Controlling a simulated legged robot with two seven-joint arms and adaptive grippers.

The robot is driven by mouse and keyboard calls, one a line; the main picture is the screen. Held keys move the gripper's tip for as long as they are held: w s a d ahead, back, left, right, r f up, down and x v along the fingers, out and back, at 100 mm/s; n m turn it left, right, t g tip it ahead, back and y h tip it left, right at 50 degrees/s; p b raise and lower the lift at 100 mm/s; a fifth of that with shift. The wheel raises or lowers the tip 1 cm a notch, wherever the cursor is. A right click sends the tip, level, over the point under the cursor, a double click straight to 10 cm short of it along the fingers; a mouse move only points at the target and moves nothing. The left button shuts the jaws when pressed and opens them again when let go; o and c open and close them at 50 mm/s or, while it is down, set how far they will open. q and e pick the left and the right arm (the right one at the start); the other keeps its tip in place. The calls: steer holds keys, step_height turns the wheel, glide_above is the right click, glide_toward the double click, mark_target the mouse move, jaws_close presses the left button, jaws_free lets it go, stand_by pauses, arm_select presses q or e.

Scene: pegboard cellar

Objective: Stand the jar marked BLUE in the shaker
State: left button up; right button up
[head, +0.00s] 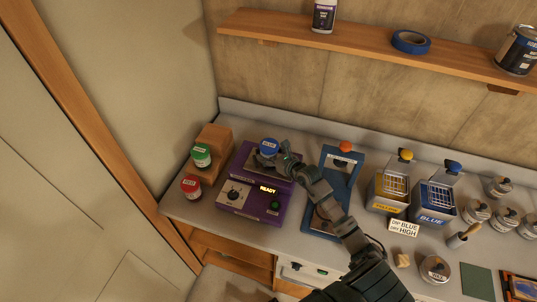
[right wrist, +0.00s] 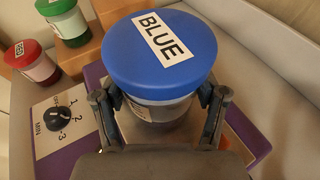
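The jar marked BLUE (head: 268,148) has a blue lid and is at the purple shaker (head: 240,204), over its metal platform. In the right wrist view the jar's lid (right wrist: 160,50) fills the upper middle, and the jar looks upright. My right gripper (head: 283,155) has a finger on each side of the jar just below the lid and appears closed on it. Whether the jar's base rests on the platform is hidden. The shaker's display reads READY, with a knob and green button on its front. My left gripper is not in view.
A green-lidded jar (head: 201,155) and a red-lidded jar (head: 191,187) stand left of the shaker near a brown wooden stand (head: 215,141). A blue device (head: 341,170) stands to the right, then YELLOW (head: 387,205) and BLUE (head: 431,215) boxes. A shelf (head: 370,46) runs above.

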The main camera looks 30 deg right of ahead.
steer(key=o, duration=0.3)
steer(key=shift+f, duration=0.65)
steer(key=shift+o, duration=0.2)
steer(key=shift+w, duration=0.15)
steer(key=shift+a+r, duration=0.1)
steer(key=shift+r, duration=0.1)
steer(key=shift+w+r, duration=0.1)
steer(key=shift+r, duration=0.05)
steer(key=shift+r+p, duration=0.35)
steer(key=shift+r, duration=0.1)
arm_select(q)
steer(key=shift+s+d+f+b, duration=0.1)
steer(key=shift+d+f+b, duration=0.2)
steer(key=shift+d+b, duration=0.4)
arm_select(e)
steer(key=v, duration=1.2)
steer(key=shift+r, duration=0.2)
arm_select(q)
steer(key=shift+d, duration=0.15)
